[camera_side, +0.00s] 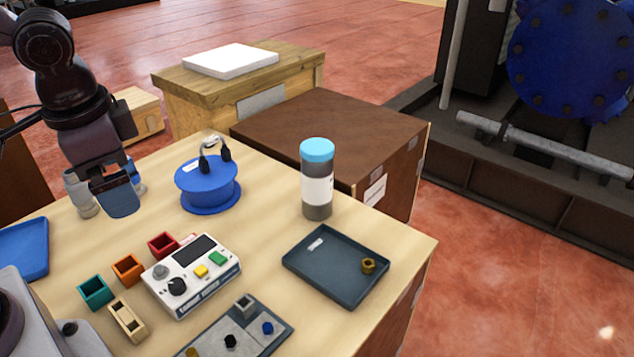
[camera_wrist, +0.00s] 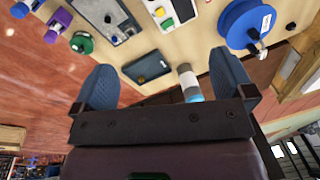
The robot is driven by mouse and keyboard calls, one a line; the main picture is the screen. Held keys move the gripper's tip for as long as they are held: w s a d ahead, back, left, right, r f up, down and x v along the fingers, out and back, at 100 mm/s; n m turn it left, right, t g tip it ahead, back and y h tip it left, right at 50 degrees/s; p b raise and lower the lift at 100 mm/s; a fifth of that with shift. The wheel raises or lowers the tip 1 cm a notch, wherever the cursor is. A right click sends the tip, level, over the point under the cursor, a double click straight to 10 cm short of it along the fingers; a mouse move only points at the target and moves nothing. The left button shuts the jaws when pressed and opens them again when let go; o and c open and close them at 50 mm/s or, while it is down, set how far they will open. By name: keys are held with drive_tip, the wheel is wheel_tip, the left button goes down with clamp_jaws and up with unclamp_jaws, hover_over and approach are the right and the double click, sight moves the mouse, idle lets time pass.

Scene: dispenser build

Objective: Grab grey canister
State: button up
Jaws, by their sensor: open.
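The grey canister (camera_side: 317,190) stands upright on the table near its back edge. It has a light blue lid and a pale label. It also shows in the wrist view (camera_wrist: 187,78), between my fingers in the picture but some way beyond them. My gripper (camera_side: 124,194) hangs above the left part of the table, well left of the canister. In the wrist view my gripper (camera_wrist: 163,60) has its two blue fingers wide apart with nothing held between them.
A blue spool (camera_side: 208,186) with a black cable stands between my gripper and the canister. A dark tray (camera_side: 325,272) holding a brass nut lies in front of the canister. A white control box (camera_side: 192,275) and small coloured bins (camera_side: 128,269) are nearer. A brown box (camera_side: 335,130) stands behind.

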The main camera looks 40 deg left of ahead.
drive_tip(key=w+a+f+m+g+y, duration=0.1)
drive_tip(key=w+a+f+m+y, duration=0.1)
drive_tip(key=w+f+m+y, duration=0.5)
drive_tip(key=m+t, duration=1.5)
drive_tip(key=m, duration=0.5)
approach(320, 141)
drive_tip(key=x, duration=0.5)
drive_tip(key=f+x, duration=0.1)
drive_tip(key=x, duration=0.2)
drive_tip(key=shift+a+f, duration=0.1)
drive_tip(key=shift+a, duration=0.05)
drive_tip(key=c, duration=1.8)
drive_tip(key=shift+r+t, duration=0.2)
drive_tip(key=shift+t, duration=0.1)
clamp_jaws()
